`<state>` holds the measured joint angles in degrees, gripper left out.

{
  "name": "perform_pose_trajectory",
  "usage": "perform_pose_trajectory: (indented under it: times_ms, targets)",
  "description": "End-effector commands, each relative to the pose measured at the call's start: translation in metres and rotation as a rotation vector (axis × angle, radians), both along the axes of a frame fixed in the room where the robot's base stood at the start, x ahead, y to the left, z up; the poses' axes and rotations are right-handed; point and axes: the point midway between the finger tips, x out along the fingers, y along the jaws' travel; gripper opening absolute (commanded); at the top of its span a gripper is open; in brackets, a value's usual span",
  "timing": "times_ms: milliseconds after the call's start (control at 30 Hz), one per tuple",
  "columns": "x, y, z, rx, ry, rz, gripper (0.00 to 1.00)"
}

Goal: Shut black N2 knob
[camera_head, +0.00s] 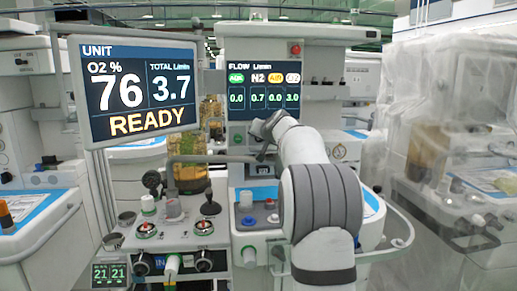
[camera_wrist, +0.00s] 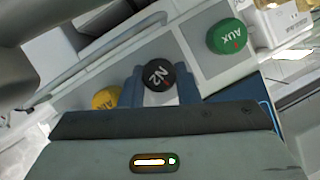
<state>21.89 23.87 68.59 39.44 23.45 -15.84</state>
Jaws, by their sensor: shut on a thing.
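The black N2 knob (camera_wrist: 159,76) sits between the two blue fingers of my gripper (camera_wrist: 161,88) in the wrist view. In the head view my arm covers the N2 knob and the fingers. The flow screen (camera_head: 264,105) shows N2 at 0.7, AUX and AIR at 0.0 and O2 at 3.0.
The green AUX knob (camera_wrist: 228,37) is right of the N2 knob, and the yellow AIR knob (camera_wrist: 106,97) is close on its left, partly covered by my gripper. The unit screen (camera_head: 136,90) reads O2 76, total 3.7, READY. Plastic-draped equipment (camera_head: 455,130) stands at the right.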

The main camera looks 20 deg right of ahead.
Motion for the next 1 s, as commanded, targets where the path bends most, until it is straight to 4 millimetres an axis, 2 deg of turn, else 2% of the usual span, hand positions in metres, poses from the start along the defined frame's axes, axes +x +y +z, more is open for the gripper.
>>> perform_pose_trajectory:
  times_ms: [33, 400, 967, 1000]
  targets:
    - [0.0001, -0.0007, -0.0080, 0.033, -0.007, 0.000, 0.06]
    - [-0.0001, -0.0013, -0.0049, 0.196, -0.053, 0.002, 0.06]
    - [0.0000, -0.0009, -0.0035, 0.229, -0.061, 0.003, 0.06]
    - [0.0000, -0.0008, -0.0036, 0.229, -0.061, 0.003, 0.29]
